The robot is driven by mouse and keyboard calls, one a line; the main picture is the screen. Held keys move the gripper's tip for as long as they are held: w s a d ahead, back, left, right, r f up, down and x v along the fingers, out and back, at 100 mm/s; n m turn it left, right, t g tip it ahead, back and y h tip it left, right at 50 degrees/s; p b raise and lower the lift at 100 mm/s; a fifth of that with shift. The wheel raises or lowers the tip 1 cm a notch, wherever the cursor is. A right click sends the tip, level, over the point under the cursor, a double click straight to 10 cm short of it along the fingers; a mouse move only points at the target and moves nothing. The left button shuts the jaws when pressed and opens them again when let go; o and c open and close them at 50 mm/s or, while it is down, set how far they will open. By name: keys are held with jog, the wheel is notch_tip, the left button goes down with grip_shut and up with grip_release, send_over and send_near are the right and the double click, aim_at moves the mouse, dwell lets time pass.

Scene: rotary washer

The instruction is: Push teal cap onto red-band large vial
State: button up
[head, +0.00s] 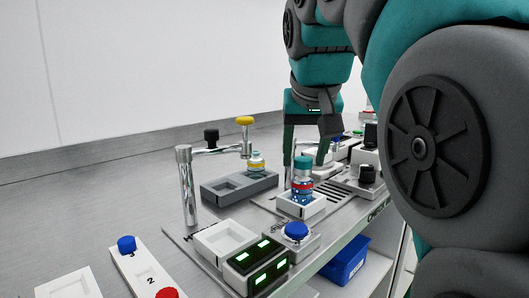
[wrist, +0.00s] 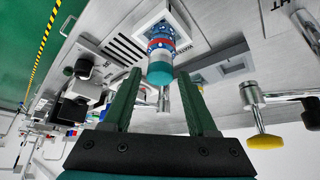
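A blue button (head: 296,231) and a green-lit display (head: 258,268) stand in front. Black-knobbed devices (head: 367,175) stand right.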

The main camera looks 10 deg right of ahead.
jog(key=shift+o, duration=0.9)
jog(key=shift+r, duration=0.15)
